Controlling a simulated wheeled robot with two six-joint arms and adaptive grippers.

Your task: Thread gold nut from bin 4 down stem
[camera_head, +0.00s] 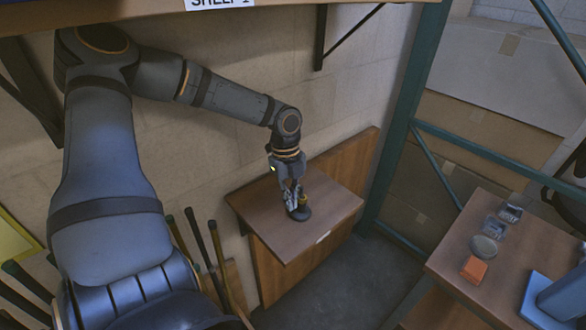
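My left gripper (292,197) points down over the small brown wall table, at the lamp base. The lamp base is a dark round disc (300,214) standing on the table top. A small gold piece (303,201), which looks like the gold nut, shows just above the disc, right beside my fingertips. The stem is mostly hidden by the fingers. The view is too small to tell whether the fingers grip the gold piece or only stand around it. My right gripper is not in view. I cannot make out bin 4.
A second brown table (450,262) at the right holds small grey containers (509,212), a round grey dish (484,247), an orange block (473,269) and a blue object (545,312). A green post (405,110) stands between the tables.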

